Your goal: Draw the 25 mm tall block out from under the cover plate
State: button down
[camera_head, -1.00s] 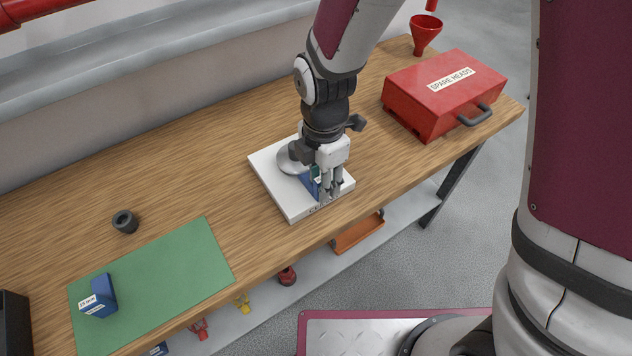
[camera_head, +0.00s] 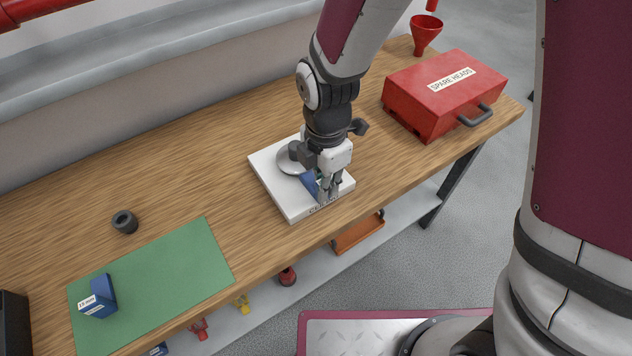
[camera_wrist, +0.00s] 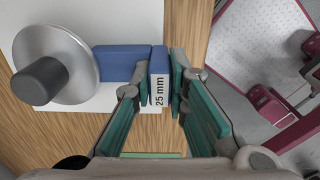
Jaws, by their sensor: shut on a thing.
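The cover plate (camera_wrist: 62,62) is a round grey metal disc with a dark knob, on a white board (camera_head: 292,211); it also shows in the head view (camera_head: 289,161). The 25 mm block (camera_wrist: 120,63) is blue, with a wider upright end labelled "25 mm". It reaches from the disc's right edge in the wrist view; whether its inner end lies under the disc is hidden. My gripper (camera_wrist: 163,85), with teal finger pads, is shut on the labelled end. In the head view my gripper (camera_head: 327,192) is low over the board's front part, partly hiding the block (camera_head: 309,183).
A second blue labelled block (camera_head: 104,296) stands on a green mat (camera_head: 185,265) at the left. A dark ring (camera_head: 125,221) lies behind the mat. A red spare-heads case (camera_head: 440,100) and red funnel (camera_head: 425,35) are at the right. The bench between is clear.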

jog(key=shift+s+d, duration=0.15)
jog(key=shift+s, duration=0.05)
jog(key=shift+s+d, duration=0.2)
jog(key=shift+s, duration=0.1)
jog(key=shift+s+d, duration=0.15)
jog(key=shift+s, duration=0.1)
jog(key=shift+s+d, duration=0.2)
jog(key=shift+s, duration=0.1)
jog(key=shift+s+d, duration=0.1)
jog(key=shift+s, duration=0.05)
jog(key=shift+p, duration=0.3)
jog(key=shift+r+p, duration=1.35)
jog(key=shift+r, duration=0.65)
